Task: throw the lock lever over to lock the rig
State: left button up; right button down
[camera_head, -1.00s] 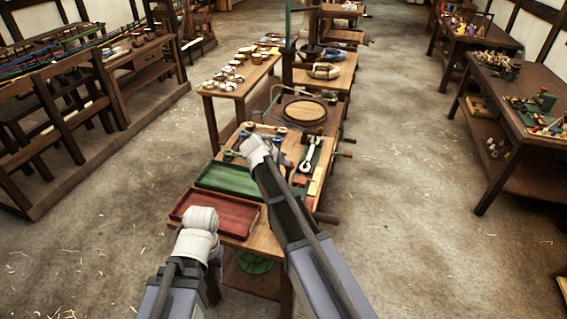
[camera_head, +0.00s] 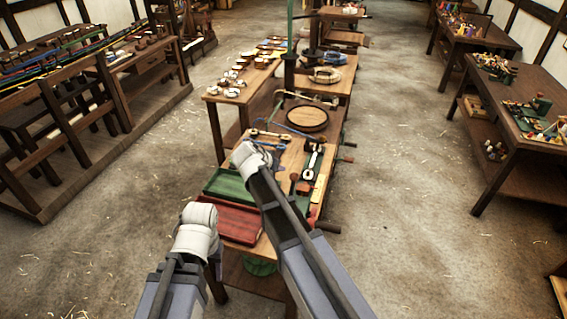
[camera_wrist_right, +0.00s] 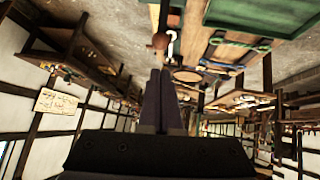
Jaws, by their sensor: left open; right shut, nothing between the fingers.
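The rig stands on a wooden bench (camera_head: 270,245). A brown knobbed piece (camera_head: 294,179), perhaps the lock lever, lies beside a pale metal hook piece (camera_head: 313,157). I cannot tell for sure which part is the lever. In the right wrist view a brown round knob (camera_wrist_right: 160,42) shows beyond the fingertips, with a pale hook (camera_wrist_right: 172,45) beside it. My right gripper (camera_wrist_right: 160,72) is shut and empty, apart from the knob; in the head view its wrist hides part of the bench top. My left gripper (camera_head: 200,225) is open, at the bench's near left corner, its fingers mostly hidden.
A red tray (camera_head: 232,224) and a green tray (camera_head: 228,186) sit on the near left of the bench. A round wooden disc (camera_head: 307,118) lies farther back. A green post (camera_head: 290,50) stands behind it. The floor right of the bench is clear up to a side table (camera_head: 520,140).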

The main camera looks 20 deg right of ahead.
pick_arm(q)
notch_tip(320, 180, up, 2)
jog(key=shift+a+r+p, duration=0.1)
jog(key=shift+a+p, duration=0.05)
jog(key=shift+p, duration=0.4)
pick_arm(e)
jog(key=v, duration=0.3)
jog(key=shift+a, duration=0.1)
pick_arm(q)
notch_tip(320, 180, down, 12)
jog(key=b, duration=1.2)
jog(key=shift+f, duration=0.25)
pick_arm(e)
jog(key=s+a+f+n+g+y, duration=0.2)
jog(key=s+a+f+n, duration=0.1)
jog(key=s+f, duration=0.3)
jog(key=s+a+f+n+g+y, duration=0.1)
jog(key=s+a+f+n, duration=0.3)
jog(key=s, duration=0.7)
jog(key=s+a+f+n+g+y, duration=0.2)
jog(key=s+a+f+n, duration=0.2)
jog(key=s+a+f, duration=0.3)
jog(key=shift+s+f+g+y, duration=0.35)
jog(key=shift+s+f, duration=0.4)
jog(key=shift+s, duration=0.35)
